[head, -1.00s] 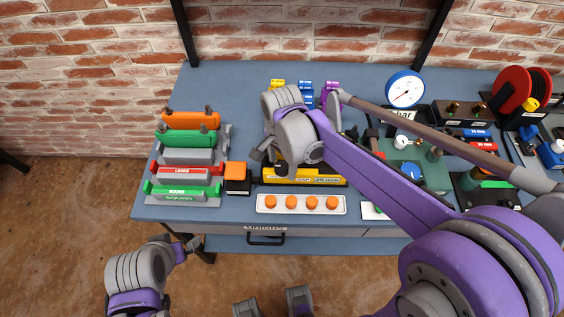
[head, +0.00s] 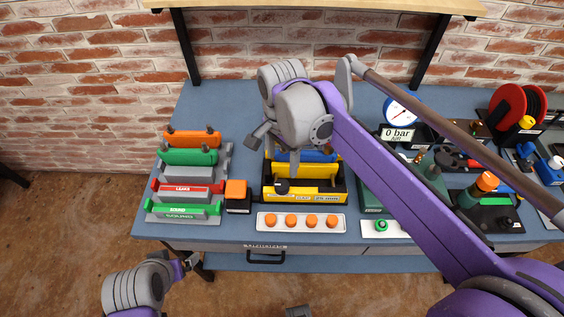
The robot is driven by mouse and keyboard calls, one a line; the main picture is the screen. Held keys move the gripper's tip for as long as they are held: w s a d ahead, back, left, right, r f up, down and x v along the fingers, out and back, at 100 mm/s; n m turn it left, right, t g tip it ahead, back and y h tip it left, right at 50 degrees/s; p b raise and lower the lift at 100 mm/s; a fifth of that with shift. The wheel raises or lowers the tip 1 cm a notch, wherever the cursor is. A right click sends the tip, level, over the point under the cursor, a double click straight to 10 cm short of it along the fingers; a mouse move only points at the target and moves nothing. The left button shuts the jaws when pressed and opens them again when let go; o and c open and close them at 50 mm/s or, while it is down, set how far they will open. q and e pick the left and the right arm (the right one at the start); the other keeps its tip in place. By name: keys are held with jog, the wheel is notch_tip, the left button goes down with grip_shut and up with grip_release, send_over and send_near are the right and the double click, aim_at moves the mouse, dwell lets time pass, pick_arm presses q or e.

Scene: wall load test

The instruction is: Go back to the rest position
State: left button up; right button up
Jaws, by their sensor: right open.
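My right arm reaches in from the lower right over the blue workbench (head: 330,243). My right gripper (head: 278,152) is open, with its fingers pointing down above the back left of a yellow and black tray (head: 318,197). I see nothing between the fingers. The wrist hides part of the bench behind it. My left gripper (head: 188,266) is at the lower left, low in front of the bench's front edge. It is small and seen from above, so its jaw opening is unclear.
A panel with orange knobs (head: 300,222) lies in front of the tray. A gauge (head: 402,112) and red reel (head: 512,107) stand at the back right.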

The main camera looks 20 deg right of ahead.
dwell(0.4)
jog(key=s+d+f+n+t, duration=0.2)
jog(key=s+d+f+n, duration=0.1)
jog(key=s+n, duration=0.3)
jog(key=s+d+f+n+t+p, duration=0.1)
jog(key=s+d+f+n+t, duration=0.2)
jog(key=s+f+n, duration=0.2)
jog(key=s+n, duration=0.1)
jog(key=s, duration=0.2)
jog(key=shift+d+f, duration=0.3)
jog(key=shift+f, duration=0.1)
